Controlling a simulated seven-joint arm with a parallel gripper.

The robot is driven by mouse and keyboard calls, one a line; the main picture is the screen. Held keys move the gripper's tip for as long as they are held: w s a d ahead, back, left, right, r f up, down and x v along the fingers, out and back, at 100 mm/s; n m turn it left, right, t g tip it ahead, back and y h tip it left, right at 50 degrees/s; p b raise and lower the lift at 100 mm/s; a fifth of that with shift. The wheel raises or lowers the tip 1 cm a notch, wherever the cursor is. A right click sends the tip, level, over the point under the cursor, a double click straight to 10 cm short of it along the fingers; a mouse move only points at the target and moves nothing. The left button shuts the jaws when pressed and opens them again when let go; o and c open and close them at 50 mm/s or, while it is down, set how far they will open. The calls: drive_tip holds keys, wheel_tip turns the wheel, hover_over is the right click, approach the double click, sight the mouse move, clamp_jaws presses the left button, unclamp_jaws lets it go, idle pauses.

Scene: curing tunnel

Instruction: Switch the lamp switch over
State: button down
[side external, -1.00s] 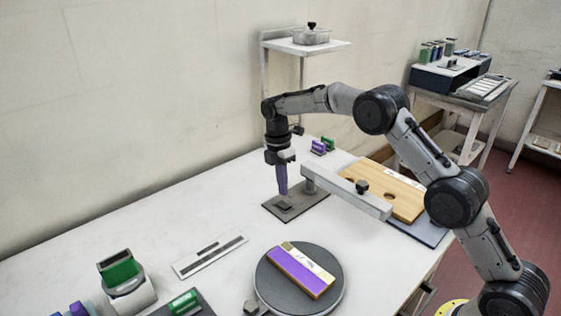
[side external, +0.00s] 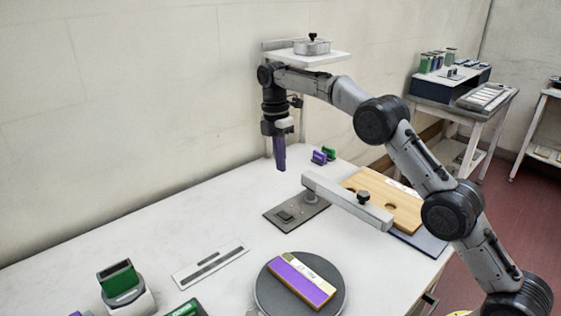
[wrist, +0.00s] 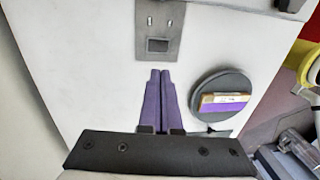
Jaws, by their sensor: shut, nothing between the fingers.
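A dark grey plate (side external: 297,212) lies on the white table and carries a small black rocker (side external: 286,216), which appears to be the lamp switch. In the wrist view the rocker (wrist: 158,45) sits near the close end of the plate, with two small pale marks beyond it. Which way the rocker is tilted is too small to tell. My gripper (side external: 279,169) has purple fingers, shut and empty, pointing down above the table, clear of the rocker and behind it. In the wrist view the fingertips (wrist: 160,72) show just short of the plate.
A pale bar (side external: 345,203) on a post extends right from the plate. A wooden board (side external: 385,197) lies beyond it. A round grey turntable (side external: 265,290) holds a purple and cream block (side external: 302,279).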

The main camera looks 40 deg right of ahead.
sight(288, 216)
drive_tip(key=shift+s, duration=0.65)
drive_tip(key=f, duration=0.4)
drive_tip(key=s+f, duration=0.1)
drive_tip(key=f, duration=0.8)
drive_tip(key=shift+s+f, duration=0.35)
drive_tip(key=shift+f, duration=0.05)
drive_tip(key=shift+f, duration=0.2)
drive_tip(key=shift+w, duration=0.1)
